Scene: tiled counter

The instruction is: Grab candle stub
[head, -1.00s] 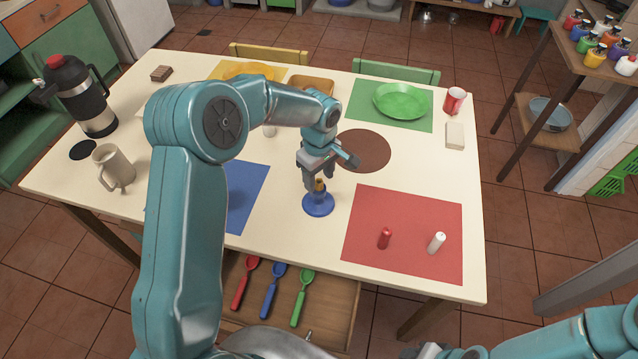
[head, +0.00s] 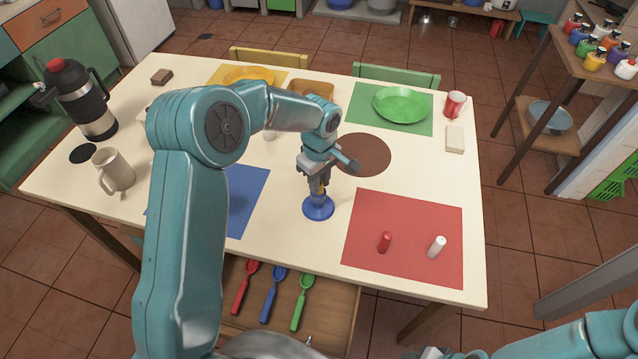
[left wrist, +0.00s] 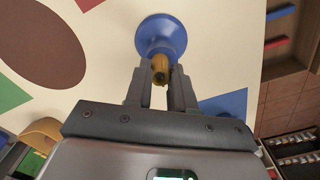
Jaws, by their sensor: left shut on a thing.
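A small yellow candle stub (left wrist: 160,70) with a dark tip stands in a blue candle holder (head: 318,208) on the cream table. The holder's round base also shows in the left wrist view (left wrist: 160,34). My left gripper (head: 318,188) points down over the holder, with its fingers shut on the stub. In the left wrist view the fingers (left wrist: 160,84) sit on both sides of the stub. In the head view the fingers mostly hide the stub. The right gripper's fingers cannot be made out; only part of my right arm shows at the lower right.
A red mat (head: 405,262) with a red candle (head: 385,242) and a white candle (head: 437,247) lies right of the holder. A blue mat (head: 246,190) lies left. A brown round mat (head: 365,155) is behind. An open drawer (head: 335,300) holds spoons below the front edge.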

